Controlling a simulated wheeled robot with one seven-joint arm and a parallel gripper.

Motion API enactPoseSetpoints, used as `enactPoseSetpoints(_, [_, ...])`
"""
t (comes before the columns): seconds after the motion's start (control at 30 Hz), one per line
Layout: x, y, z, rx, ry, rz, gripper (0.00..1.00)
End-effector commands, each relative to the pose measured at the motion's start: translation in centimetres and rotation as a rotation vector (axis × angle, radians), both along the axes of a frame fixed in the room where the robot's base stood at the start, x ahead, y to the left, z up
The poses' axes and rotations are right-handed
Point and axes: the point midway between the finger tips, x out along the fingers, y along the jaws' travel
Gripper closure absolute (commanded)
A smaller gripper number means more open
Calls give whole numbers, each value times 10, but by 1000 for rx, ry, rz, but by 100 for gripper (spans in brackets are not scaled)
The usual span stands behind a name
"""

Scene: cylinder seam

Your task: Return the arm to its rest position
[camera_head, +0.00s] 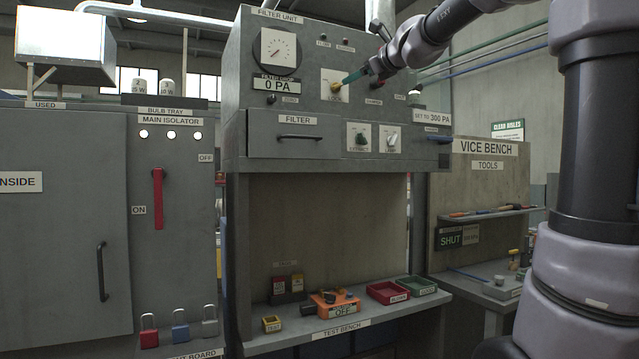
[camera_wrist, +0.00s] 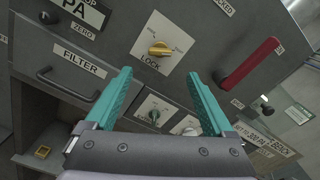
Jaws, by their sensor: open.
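My gripper (camera_head: 357,76) is raised in front of the filter unit panel, with its teal fingers close to the yellow lock knob (camera_head: 336,87) in the head view. In the wrist view my gripper (camera_wrist: 160,90) has its two teal fingers spread wide with nothing between them. The yellow lock knob also shows in the wrist view (camera_wrist: 160,49), beyond and above the fingertips. My arm reaches in from the upper right of the head view, away from its column. How near the fingertips are to the panel is hard to tell.
The filter drawer (camera_head: 299,137) with its handle is below the panel. A red handle (camera_wrist: 250,63) sticks out right of the knob. The test bench (camera_head: 343,330) holds an orange device (camera_head: 335,302) and red and green trays. The main isolator cabinet (camera_head: 172,230) stands left, the vice bench (camera_head: 486,148) right.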

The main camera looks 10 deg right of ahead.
Motion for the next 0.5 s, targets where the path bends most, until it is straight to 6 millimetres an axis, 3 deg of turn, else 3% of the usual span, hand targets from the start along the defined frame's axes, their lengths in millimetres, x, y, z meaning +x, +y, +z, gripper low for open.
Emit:
enactPoseSetpoints(0.13, [-8, 3, -8, -61, 1, 12, 12])
enactPoseSetpoints(0.23, [-34, 11, -36, -255, 6, 54, 12])
enactPoseSetpoints(0.37, [-89, 21, -104, -668, 16, 172, 12])
enactPoseSetpoints(0.5, [-156, 20, -190, -1117, 28, 356, 12])
